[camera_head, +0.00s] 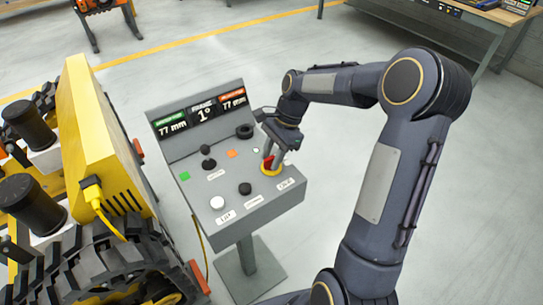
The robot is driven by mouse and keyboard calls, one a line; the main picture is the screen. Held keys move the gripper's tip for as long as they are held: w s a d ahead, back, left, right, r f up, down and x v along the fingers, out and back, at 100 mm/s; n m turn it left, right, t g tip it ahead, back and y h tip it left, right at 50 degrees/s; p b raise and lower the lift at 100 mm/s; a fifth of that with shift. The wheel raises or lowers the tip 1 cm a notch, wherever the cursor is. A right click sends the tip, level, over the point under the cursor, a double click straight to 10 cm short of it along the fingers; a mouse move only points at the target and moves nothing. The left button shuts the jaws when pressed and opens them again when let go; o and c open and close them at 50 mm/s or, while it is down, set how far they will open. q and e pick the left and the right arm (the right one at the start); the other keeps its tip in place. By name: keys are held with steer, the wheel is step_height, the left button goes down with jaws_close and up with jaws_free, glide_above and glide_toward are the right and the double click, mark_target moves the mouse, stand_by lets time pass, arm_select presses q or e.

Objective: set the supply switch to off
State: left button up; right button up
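A grey console (238,212) on a post holds several knobs and buttons. A red control on a yellow ring (271,171) sits on its right side, with a small white label (286,184) below it that is too small to read surely. I cannot tell for certain which control is the supply switch, or its setting. My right gripper (269,158) points down at the red control, its fingertips at or just over it. The gripper hides part of the control, and I cannot tell whether the fingers are closed on it. My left gripper is not in view.
The console also has a white knob (217,202), black knobs (245,188) and a display panel (203,113). A yellow tracked machine (100,130) stands close on the left, with a yellow cable (105,215). Open floor lies behind the console; a workbench (470,25) is at top right.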

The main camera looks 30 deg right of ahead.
steer(key=shift+a+f, duration=0.15)
steer(key=shift+f, duration=0.05)
steer(key=shift+c, duration=0.2)
jaws_close()
